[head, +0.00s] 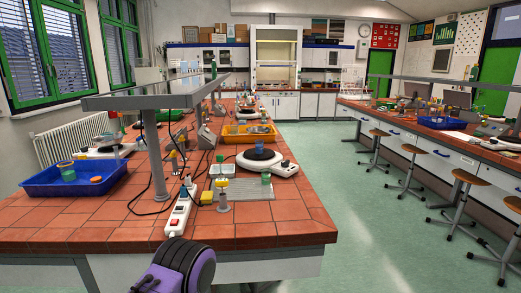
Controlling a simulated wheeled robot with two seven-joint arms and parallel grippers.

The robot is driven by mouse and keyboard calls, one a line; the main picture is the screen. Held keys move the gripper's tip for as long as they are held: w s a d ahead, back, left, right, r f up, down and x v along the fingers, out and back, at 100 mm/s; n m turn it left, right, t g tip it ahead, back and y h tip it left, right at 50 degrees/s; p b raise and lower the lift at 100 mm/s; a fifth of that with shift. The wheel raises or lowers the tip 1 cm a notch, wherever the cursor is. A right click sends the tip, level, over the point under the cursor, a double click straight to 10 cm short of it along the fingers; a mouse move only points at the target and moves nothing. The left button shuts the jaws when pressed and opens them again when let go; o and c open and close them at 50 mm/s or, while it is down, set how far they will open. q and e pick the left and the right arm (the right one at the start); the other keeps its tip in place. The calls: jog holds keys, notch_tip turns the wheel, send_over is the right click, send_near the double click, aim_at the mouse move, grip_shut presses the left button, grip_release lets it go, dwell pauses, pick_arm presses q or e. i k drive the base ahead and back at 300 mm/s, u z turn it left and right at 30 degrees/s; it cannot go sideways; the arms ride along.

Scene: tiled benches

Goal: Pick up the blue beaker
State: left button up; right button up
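I cannot single out a blue beaker with certainty. A small blue-green cylindrical vessel with a yellowish rim (67,172) stands in the blue tray (40,188) on the left of the near bench; its details are too small to tell. A small green-teal cylinder (221,158) stands behind the white containers near the bench middle. Neither gripper shows. A purple and black part of my own arm is at the bottom edge, in front of the bench, with no fingers visible.
A white power strip (179,215) and cables lie on the tiled bench (110,225). A raised grey shelf on a post (157,155) stands over it. A white hotplate (262,162) and yellow tray (249,134) are farther right. The front tiles are clear. Stools line the right bench.

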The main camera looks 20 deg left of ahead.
aim_at(259, 147)
jog(key=z, duration=0.55)
jog(key=k, duration=1.3)
jog(key=z, duration=0.6)
jog(key=i, duration=2.05)
jog(key=u, duration=0.25)
jog(key=i, duration=2.95)
jog(key=u, duration=0.7)
jog(key=i, duration=1.3)
jog(key=u, duration=2.15)
jog(key=i, duration=1.1)
jog(key=u, duration=0.85)
